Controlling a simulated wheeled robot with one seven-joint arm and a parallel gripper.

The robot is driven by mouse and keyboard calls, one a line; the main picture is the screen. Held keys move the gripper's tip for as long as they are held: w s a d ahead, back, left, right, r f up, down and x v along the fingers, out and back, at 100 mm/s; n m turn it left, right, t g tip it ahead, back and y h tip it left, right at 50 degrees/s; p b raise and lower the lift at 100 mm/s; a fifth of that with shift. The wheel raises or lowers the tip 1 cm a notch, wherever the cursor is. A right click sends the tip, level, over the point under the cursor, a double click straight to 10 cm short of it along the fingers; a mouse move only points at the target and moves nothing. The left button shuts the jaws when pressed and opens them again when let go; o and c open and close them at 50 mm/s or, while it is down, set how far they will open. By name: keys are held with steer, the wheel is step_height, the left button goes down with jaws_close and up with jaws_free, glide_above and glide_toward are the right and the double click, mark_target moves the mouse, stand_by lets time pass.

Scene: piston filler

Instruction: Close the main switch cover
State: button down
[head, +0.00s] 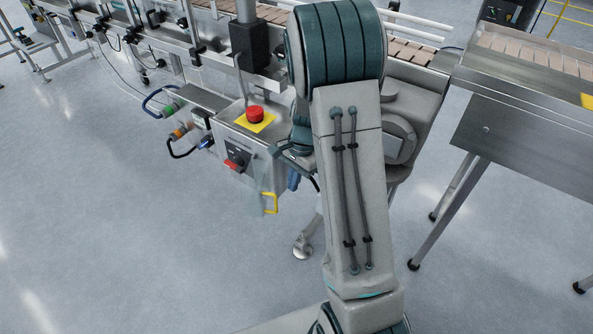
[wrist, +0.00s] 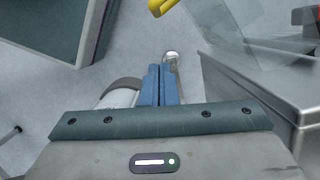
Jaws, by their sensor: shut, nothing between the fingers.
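The main switch cover (head: 259,182) is a clear panel with a yellow handle (head: 270,203) at its lower end. It stands open, out from the front of the grey control box, leaving the red switch (head: 234,163) uncovered. In the wrist view the clear cover (wrist: 232,28) spans the upper right, with the yellow handle (wrist: 160,6) at the top edge. My gripper (head: 293,180) has blue fingers, partly hidden by my arm in the head view, just right of the cover. In the wrist view my gripper (wrist: 160,72) is shut and empty, apart from the handle.
A red emergency button on a yellow plate (head: 255,115) tops the control box. Cables and connectors (head: 190,128) stick out at its left. The conveyor (head: 415,52) runs behind, and a steel table (head: 520,130) stands at right. The floor (head: 130,250) in front is clear.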

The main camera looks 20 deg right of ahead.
mark_target(265, 189)
steer(key=a, duration=0.1)
steer(key=s+a, duration=0.1)
steer(key=s+a+f+b, duration=0.1)
steer(key=shift+a, duration=0.4)
